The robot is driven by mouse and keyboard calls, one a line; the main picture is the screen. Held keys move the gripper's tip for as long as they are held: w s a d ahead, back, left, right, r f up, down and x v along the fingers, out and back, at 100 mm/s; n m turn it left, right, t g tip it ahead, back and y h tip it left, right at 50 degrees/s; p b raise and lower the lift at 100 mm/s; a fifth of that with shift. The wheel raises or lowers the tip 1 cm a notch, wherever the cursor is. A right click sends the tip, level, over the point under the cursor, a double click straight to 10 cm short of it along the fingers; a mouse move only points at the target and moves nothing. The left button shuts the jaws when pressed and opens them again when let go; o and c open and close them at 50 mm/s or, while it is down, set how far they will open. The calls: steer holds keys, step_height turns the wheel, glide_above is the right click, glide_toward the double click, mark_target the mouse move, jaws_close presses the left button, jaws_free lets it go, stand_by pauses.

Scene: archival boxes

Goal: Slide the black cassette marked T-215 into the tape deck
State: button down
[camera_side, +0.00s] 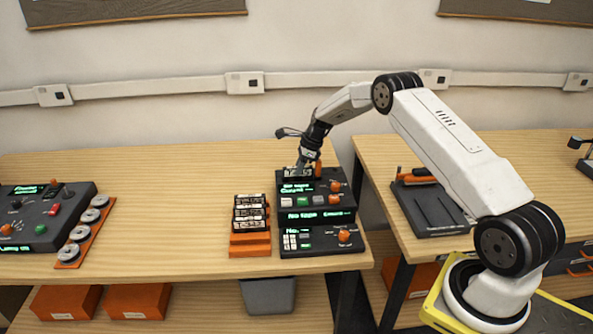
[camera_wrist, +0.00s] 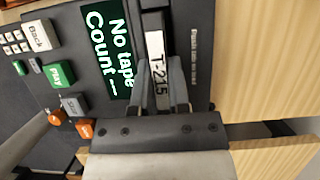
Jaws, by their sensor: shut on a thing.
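The black cassette (camera_wrist: 157,68) shows a white label reading T-215, seen close up in the wrist view. My gripper (camera_wrist: 158,85) is shut on it, with a finger on either side of the label. In the side view my gripper (camera_side: 308,168) is at the top back of the tape deck (camera_side: 311,201). In the wrist view the cassette lies over the deck's dark top face (camera_wrist: 200,20), beside a green-lit screen (camera_wrist: 107,45) reading "No tape" and "Count". How deep the cassette sits is hidden by the fingers.
Several labelled cassettes (camera_side: 250,212) stand in an orange rack (camera_side: 250,245) left of the deck. Another control unit (camera_side: 40,215) and a tray of reels (camera_side: 84,235) are at far left. The wooden bench (camera_side: 170,210) between is clear. A gap separates it from the right bench.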

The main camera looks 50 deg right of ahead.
steer(key=shift+f, duration=0.3)
stand_by(0.7)
steer(key=c, duration=0.5)
jaws_free()
steer(key=shift+r, duration=3.55)
